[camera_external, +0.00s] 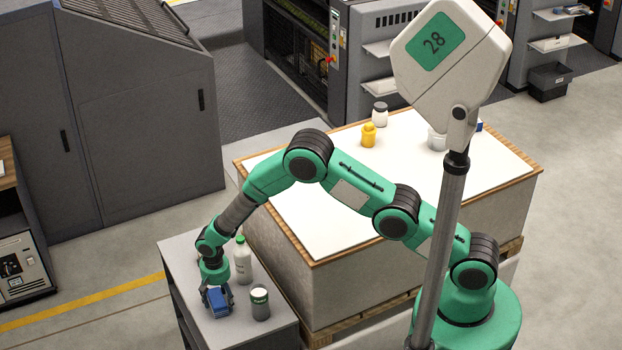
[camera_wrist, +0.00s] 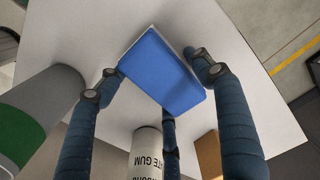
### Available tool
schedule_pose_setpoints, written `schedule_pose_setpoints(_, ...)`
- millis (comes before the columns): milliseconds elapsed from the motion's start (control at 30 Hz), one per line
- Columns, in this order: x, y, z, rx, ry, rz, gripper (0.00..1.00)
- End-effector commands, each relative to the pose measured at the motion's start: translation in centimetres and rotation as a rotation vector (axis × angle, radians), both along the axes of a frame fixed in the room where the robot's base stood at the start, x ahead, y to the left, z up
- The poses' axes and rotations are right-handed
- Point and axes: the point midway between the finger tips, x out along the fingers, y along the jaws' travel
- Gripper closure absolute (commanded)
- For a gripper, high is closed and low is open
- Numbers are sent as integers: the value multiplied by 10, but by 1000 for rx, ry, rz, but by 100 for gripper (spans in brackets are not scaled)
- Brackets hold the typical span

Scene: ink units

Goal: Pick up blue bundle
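The blue bundle (camera_external: 218,304) is a small block with a blue top and a pale edge, at the front of the grey side table (camera_external: 180,248). In the wrist view the bundle (camera_wrist: 163,75) lies among the dark fingers of my gripper (camera_wrist: 150,65). One fingertip is close to its left corner, one is at its right edge, and a third is by its lower edge. In the external view my gripper (camera_external: 217,295) points down around the bundle. I cannot tell whether the fingers press on it or whether it is lifted.
A grey can with a green band (camera_external: 260,303) stands close right of the bundle. A white bottle with a green cap (camera_external: 242,260) stands behind it. Part of a brown box (camera_wrist: 208,154) shows in the wrist view. A pallet stack (camera_external: 310,215) with a white top stands to the right.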

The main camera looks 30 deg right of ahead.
Motion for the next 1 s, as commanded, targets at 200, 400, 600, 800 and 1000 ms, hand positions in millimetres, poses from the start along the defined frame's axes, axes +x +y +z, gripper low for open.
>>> schedule_pose_setpoints(200,0,0,0,0,0,0,73)
schedule_pose_setpoints(400,0,0,0,0,0,0,73)
schedule_pose_setpoints(600,0,1,7,1,-1,0,73)
schedule_pose_setpoints(800,1,1,24,2,-2,0,73)
schedule_pose_setpoints(1000,1,1,51,2,-2,0,73)
